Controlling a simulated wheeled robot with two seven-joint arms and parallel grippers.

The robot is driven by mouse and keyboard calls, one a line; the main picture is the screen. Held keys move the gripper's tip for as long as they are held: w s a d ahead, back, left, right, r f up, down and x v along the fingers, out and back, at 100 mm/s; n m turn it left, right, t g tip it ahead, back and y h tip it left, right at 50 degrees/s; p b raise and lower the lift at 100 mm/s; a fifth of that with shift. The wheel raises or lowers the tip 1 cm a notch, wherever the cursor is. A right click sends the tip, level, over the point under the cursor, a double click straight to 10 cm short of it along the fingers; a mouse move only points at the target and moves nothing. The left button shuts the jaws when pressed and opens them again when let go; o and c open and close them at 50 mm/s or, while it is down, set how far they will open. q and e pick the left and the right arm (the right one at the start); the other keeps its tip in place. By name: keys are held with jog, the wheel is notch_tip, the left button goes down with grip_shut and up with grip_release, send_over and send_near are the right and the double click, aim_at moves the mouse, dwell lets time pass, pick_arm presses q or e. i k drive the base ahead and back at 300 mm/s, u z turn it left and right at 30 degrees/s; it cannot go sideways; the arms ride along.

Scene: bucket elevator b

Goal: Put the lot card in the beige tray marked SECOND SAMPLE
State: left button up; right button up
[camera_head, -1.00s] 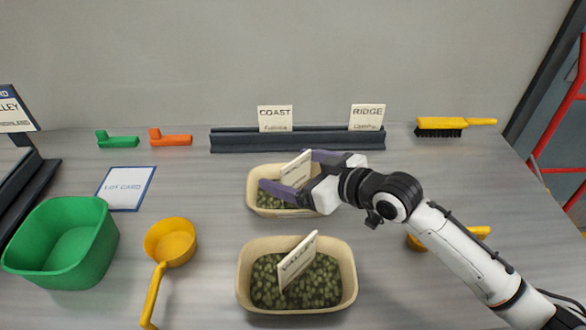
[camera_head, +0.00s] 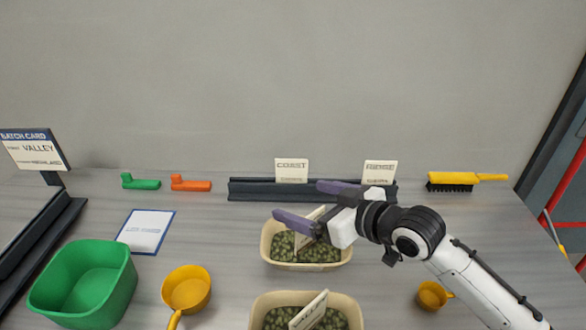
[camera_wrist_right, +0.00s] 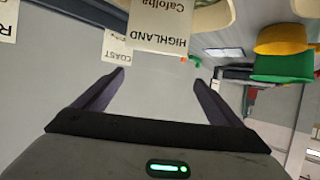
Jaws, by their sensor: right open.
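The lot card (camera_head: 146,231), white with a blue edge, lies flat on the table at the left in the head view. Two beige trays of dark green pieces stand in the middle: a far one (camera_head: 343,256) and a near one (camera_head: 262,305), cut off below. I cannot read SECOND SAMPLE on either. A cream name card (camera_head: 313,228) stands in the far tray; in the right wrist view this card (camera_wrist_right: 160,28) reads HIGHLAND. My right gripper (camera_head: 297,201) is open and empty above the far tray, clear of that card. My left gripper is not in view.
A dark rail (camera_head: 270,190) holds COAST (camera_head: 291,170) and RIDGE (camera_head: 379,173) cards. A green tub (camera_head: 85,285) and yellow scoop (camera_head: 187,288) stand near the lot card. A batch card sign (camera_head: 36,150) is far left, a yellow brush (camera_head: 465,180) back right.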

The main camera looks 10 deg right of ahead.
aim_at(309, 247)
jog(key=k, duration=1.5)
